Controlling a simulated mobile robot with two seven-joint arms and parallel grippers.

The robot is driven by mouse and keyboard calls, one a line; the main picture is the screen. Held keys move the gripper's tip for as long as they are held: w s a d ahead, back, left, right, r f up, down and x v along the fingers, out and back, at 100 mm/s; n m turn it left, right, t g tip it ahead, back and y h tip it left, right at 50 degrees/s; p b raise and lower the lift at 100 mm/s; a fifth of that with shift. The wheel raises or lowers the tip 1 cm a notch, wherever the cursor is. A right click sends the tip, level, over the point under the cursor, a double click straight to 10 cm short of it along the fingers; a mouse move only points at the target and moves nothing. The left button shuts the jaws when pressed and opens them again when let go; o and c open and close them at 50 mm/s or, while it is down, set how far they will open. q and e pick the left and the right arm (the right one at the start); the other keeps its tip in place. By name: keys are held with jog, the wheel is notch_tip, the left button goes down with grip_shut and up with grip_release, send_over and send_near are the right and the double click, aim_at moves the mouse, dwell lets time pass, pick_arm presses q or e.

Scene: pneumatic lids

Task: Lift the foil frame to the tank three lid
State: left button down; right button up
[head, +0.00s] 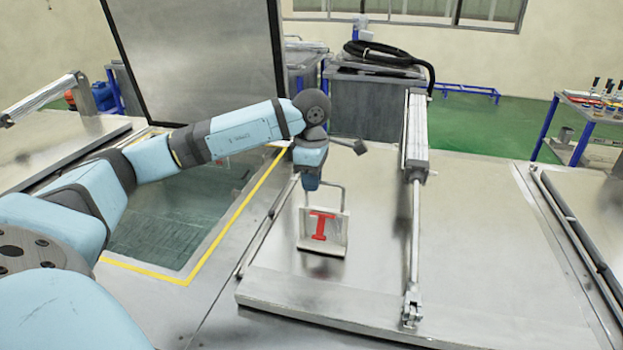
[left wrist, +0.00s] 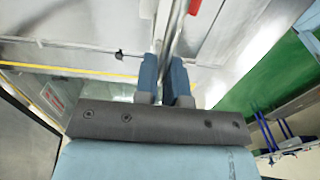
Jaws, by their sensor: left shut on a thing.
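The foil frame (head: 338,240) is a pale, upright frame with a handle on top and a red T- or I-shaped piece on its face. It is over the closed lid (head: 330,285) in the head view; I cannot tell whether its lower edge touches the lid. My left gripper (head: 311,186) is shut on the frame's handle from above. In the left wrist view, my left gripper (left wrist: 164,72) has its blue fingers on both sides of the thin handle bar (left wrist: 174,38). My right gripper is not in view.
A pneumatic cylinder (head: 416,165) crosses the closed lid just right of the frame. Left of it, an open tank (head: 165,215) with yellow edging holds liquid under a raised lid (head: 200,55). The closed lid is bare right of the cylinder. A dark pipe (head: 575,235) runs at the far right.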

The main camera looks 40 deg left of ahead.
pick_arm(q)
jog(key=shift+f, duration=0.2)
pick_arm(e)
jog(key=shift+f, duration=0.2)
pick_arm(q)
jog(key=c, duration=1.1)
grip_release()
notch_tip(320, 180, up, 26)
jog(key=p, duration=1.1)
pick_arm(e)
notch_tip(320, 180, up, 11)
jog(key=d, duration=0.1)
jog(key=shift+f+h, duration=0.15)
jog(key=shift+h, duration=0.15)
pick_arm(q)
jog(key=shift+f, duration=0.1)
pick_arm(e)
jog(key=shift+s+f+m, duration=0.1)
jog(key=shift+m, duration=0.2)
